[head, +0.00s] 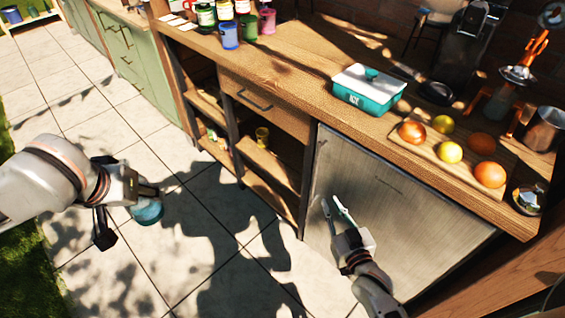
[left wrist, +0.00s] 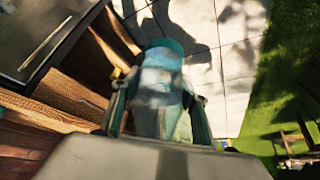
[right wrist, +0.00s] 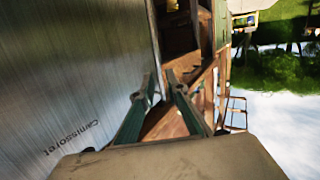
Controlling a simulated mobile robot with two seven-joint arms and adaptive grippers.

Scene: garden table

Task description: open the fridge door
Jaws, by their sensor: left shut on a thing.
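The fridge (head: 415,225) is a brushed-metal front set under the wooden counter, and its door looks shut. In the right wrist view the door (right wrist: 70,80) fills the left side, with dark lettering and a vertical edge. My right gripper (head: 333,204) is in front of the door's left part, its fingers apart with nothing between them. Its fingers (right wrist: 161,80) point toward the door edge; I cannot tell whether they touch it. My left gripper (head: 130,207) is shut on a teal-lidded container (head: 148,209), held above the paving. The container (left wrist: 160,85) is blurred in the left wrist view.
Open shelves (head: 265,165) stand left of the fridge. Paving (head: 225,255) in front is clear.

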